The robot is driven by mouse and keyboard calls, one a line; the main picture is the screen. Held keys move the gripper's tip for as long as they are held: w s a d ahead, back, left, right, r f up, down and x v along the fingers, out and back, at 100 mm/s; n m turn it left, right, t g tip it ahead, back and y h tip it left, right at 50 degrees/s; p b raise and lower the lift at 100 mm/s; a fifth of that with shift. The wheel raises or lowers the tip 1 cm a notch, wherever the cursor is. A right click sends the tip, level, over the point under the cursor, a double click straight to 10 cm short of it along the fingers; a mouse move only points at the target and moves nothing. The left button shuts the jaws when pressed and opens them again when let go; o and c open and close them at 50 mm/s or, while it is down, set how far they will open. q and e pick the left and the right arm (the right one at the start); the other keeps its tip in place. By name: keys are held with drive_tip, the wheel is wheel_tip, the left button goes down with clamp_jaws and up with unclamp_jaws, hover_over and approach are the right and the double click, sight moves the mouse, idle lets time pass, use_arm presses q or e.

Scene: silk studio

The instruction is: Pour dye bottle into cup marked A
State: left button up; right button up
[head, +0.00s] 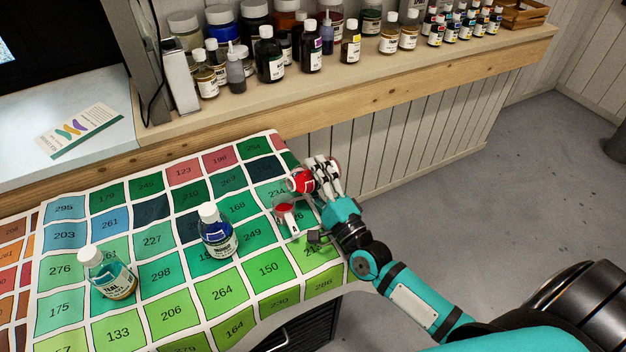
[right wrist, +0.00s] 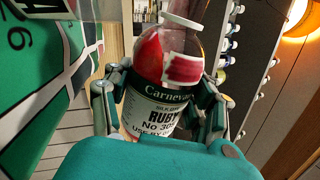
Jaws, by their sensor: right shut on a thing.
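My right gripper (head: 325,182) is shut on the ruby dye bottle (head: 300,181), a clear bottle with red dye and a label. The bottle is tilted, its mouth end toward the clear cup marked A (head: 295,228), just below it on the cloth. Red shows inside the cup. In the right wrist view, the fingers (right wrist: 170,100) grip both sides of the ruby bottle (right wrist: 150,112), and red dye lies toward its neck. Whether dye is flowing now I cannot tell. My left gripper is not in view.
A teal bottle (head: 108,271) and a dark blue bottle (head: 217,232), both with white caps, stand on the numbered colour-chart cloth (head: 190,312) left of the cup. A wooden shelf (head: 420,68) behind holds many jars and bottles. A card (head: 80,130) lies at the back left.

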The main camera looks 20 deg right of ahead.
sight(288, 181)
drive_tip(key=shift+r+m+h, duration=0.1)
drive_tip(key=shift+m+h, duration=0.3)
drive_tip(key=shift+m, duration=0.6)
drive_tip(key=m+p, duration=0.1)
drive_tip(key=m+h, duration=0.1)
drive_tip(key=m, duration=0.1)
drive_tip(key=a+m+p, duration=0.1)
drive_tip(key=m, duration=0.1)
drive_tip(key=shift+s+r+g+h+p, duration=0.15)
drive_tip(key=shift+g+h+p, duration=0.15)
drive_tip(key=shift+h+p, duration=0.1)
drive_tip(key=r+m+p, duration=0.1)
drive_tip(key=p, duration=0.1)
drive_tip(key=a+r+m+p, duration=0.1)
drive_tip(key=m+p, duration=0.1)
drive_tip(key=a+r+m+h+p, duration=0.1)
drive_tip(key=r+m+p, duration=0.1)
drive_tip(key=shift+s+g, duration=0.2)
drive_tip(key=shift+g, duration=0.2)
drive_tip(key=shift+a+m+p, duration=0.25)
drive_tip(key=shift+m+p, duration=0.05)
drive_tip(key=shift+m, duration=0.3)
drive_tip(key=m, duration=0.1)
drive_tip(key=a+m+p, duration=0.1)
drive_tip(key=a+m+g, duration=0.1)
drive_tip(key=shift+s+f+m+h, duration=0.25)
drive_tip(key=shift+m+h, duration=0.05)
drive_tip(key=shift+a+f+m+p, duration=0.2)
drive_tip(key=shift+a+m+p, duration=0.15)
drive_tip(key=shift+m, duration=0.15)
